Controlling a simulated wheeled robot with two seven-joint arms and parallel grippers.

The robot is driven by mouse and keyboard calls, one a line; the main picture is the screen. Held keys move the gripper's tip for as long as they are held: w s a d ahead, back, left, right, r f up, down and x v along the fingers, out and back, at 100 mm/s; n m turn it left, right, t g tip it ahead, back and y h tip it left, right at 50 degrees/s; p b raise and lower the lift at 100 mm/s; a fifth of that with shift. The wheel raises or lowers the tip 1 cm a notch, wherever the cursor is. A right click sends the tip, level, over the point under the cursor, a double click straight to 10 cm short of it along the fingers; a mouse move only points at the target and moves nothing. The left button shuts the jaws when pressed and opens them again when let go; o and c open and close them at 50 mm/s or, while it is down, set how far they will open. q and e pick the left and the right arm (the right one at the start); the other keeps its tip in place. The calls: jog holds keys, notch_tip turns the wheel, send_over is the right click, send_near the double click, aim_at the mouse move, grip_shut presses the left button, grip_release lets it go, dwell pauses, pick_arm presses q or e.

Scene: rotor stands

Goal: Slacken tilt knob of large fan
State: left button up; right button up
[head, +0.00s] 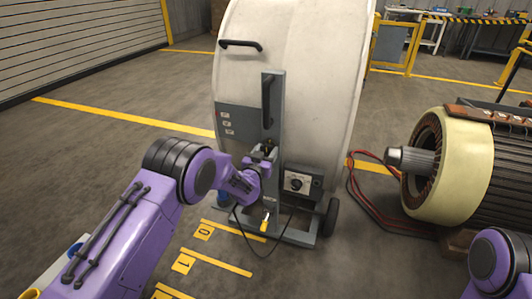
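The large fan (290,70) is a big off-white drum on a grey wheeled stand in the middle of the head view. A grey upright post (279,100) with a black handle rises on its near side. My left gripper (266,154) is at the post, below the handle, close to a small dark part that may be the tilt knob. The gripper and its wrist partly cover this spot, and its fingers are too small to read. My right arm shows only as a purple link at the bottom right; its gripper is out of view.
A grey control box (302,183) with a round dial sits right of the post, with a black cable hanging below.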

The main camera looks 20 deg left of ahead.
pick_arm(q)
jog(key=shift+c, duration=1)
jog(key=shift+n, duration=0.3)
jog(key=n, duration=0.2)
jog(key=shift+f+n, duration=0.1)
jog(key=shift+n, duration=0.3)
jog(key=n, duration=0.2)
jog(key=shift+a+n, duration=0.1)
jog(key=shift+n, duration=0.2)
jog(key=shift+f+n+b, duration=0.15)
jog(key=shift+n+b, duration=0.95)
jog(key=shift+n, duration=1.7)
jog(key=shift+f+n+b, duration=0.15)
jog(key=shift+n+b, duration=1)
jog(key=shift+n, duration=1.65)
jog(key=shift+f+n+b, duration=0.15)
jog(key=shift+n+b, duration=0.95)
jog(key=shift+n, duration=1.7)
